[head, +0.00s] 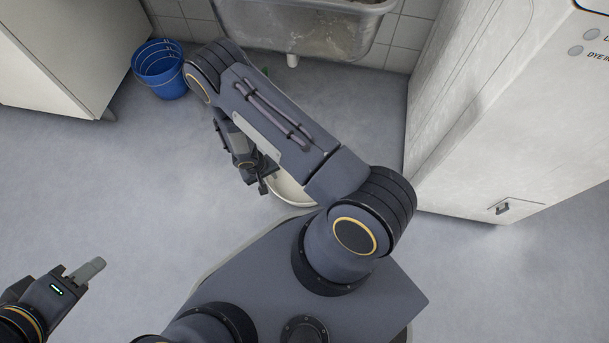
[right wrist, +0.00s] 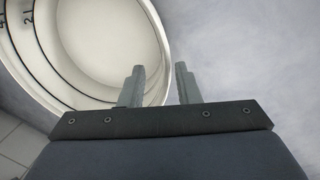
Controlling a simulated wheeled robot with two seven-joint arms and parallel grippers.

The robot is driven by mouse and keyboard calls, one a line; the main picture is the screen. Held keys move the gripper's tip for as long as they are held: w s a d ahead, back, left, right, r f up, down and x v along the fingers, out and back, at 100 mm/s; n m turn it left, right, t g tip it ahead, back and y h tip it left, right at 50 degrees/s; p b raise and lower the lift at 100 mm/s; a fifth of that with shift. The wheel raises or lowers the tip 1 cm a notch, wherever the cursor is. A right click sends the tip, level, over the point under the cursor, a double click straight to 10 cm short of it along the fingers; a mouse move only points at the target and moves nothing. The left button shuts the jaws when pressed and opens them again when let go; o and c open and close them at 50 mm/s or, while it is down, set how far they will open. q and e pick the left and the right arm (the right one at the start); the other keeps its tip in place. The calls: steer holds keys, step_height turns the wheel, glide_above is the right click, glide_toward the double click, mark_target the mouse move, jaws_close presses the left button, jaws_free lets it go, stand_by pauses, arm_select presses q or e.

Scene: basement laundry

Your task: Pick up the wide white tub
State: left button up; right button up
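The wide white tub (head: 290,190) stands on the floor near the middle of the head view, mostly hidden by my right arm. In the right wrist view the tub (right wrist: 108,45) fills the upper left, with dark measuring lines and numbers on its inner wall. My right gripper (right wrist: 160,84) is open, with one fingertip over the tub's inside and the other outside its rim. The rim shows between the fingers; I cannot tell how deep they reach. In the head view my right gripper (head: 262,180) is beside the tub. My left gripper (head: 88,272) is at lower left, away from it.
A blue bucket (head: 160,70) stands at the back left by a white cabinet (head: 70,45). A grey sink (head: 300,25) is at the back wall. A large white machine (head: 500,110) stands at right. The floor on the left is clear.

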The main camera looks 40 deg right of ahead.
mark_target(274, 186)
steer(key=f+b, duration=0.1)
steer(key=f, duration=0.1)
steer(key=f+b, duration=0.1)
steer(key=f, duration=0.2)
steer(key=s+d+f+b, duration=0.1)
steer(key=f+b, duration=0.1)
steer(key=f, duration=0.1)
steer(key=shift+d, duration=0.1)
steer(key=shift+r, duration=0.1)
jaws_close()
